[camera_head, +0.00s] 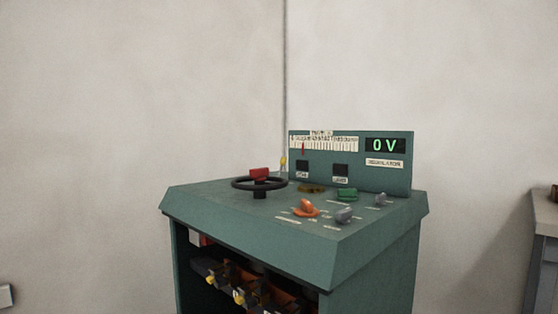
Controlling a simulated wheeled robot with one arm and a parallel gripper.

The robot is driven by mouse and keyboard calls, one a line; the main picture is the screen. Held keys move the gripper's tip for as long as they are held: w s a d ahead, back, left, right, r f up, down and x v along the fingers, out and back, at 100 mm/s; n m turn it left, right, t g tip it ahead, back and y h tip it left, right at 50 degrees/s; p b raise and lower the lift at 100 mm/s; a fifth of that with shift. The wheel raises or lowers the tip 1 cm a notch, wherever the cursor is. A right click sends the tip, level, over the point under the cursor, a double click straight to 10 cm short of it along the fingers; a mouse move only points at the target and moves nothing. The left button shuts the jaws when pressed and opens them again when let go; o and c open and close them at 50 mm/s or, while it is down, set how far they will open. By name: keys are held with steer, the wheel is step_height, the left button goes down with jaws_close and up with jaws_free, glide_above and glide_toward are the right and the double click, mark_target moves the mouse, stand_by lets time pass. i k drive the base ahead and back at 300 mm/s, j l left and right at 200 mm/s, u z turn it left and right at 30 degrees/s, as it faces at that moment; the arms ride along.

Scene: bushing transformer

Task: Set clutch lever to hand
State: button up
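A green control cabinet (240,229) stands in the middle with a sloped top panel. An orange lever-like knob (306,208) sits on the panel's front half, with small labels beside it that are too blurred to read. Two grey knobs, a nearer one (344,215) and a farther one (381,200), sit to its right. A small yellow-tipped upright piece (283,162) stands behind the black handwheel (242,184). I cannot tell from the lettering which of these is the clutch lever or how it is set. My gripper is not in view.
Wound parts show in the open front below. A grey cabinet (547,228) stands at the right edge.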

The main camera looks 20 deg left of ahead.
mark_target(282, 162)
steer(key=i+l+u, duration=0.15)
steer(key=u, duration=0.25)
steer(key=i+l+u, duration=0.15)
steer(key=u, duration=0.25)
steer(key=l+u, duration=0.4)
steer(key=i+l+u, duration=0.15)
steer(key=u, duration=0.25)
steer(key=l, duration=0.05)
